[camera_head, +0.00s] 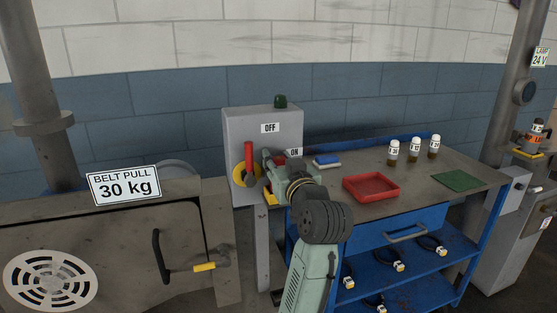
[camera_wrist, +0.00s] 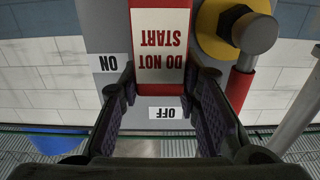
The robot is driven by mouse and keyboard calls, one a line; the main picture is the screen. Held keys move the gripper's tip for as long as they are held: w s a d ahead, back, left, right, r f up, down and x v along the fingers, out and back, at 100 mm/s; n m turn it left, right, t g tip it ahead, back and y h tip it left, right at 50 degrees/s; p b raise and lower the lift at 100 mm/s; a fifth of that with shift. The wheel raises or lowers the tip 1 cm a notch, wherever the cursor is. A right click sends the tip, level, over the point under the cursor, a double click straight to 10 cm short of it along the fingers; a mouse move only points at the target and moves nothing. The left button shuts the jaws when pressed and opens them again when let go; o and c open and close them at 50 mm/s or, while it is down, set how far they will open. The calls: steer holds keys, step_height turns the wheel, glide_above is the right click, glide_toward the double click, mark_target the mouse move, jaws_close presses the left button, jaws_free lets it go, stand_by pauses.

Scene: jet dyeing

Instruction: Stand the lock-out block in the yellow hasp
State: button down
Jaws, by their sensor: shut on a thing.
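The lock-out block (camera_wrist: 161,40), red and white with "DO NOT START" on it, appears upside down in the wrist view. My gripper (camera_wrist: 162,88) is shut on it, one finger at each side. In the head view my gripper (camera_head: 270,170) is in front of the grey switch box (camera_head: 264,122) and hides most of the block. A small yellow piece (camera_head: 271,198), seemingly the hasp, shows below my gripper at the box's lower right; it is largely hidden. I cannot tell whether the block touches it. The switch's red handle (camera_head: 248,155) points up on its yellow disc (camera_head: 238,177).
A workbench (camera_head: 400,190) to the right bears a red tray (camera_head: 371,188), a blue-and-white block (camera_head: 327,161), several small bottles and a green mat (camera_head: 457,180). A machine panel (camera_head: 110,240) with a black handle stands at the left.

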steer(key=shift+f, duration=0.2)
steer(key=c, duration=1.2)
jaws_free()
steer(key=shift+r, duration=0.1)
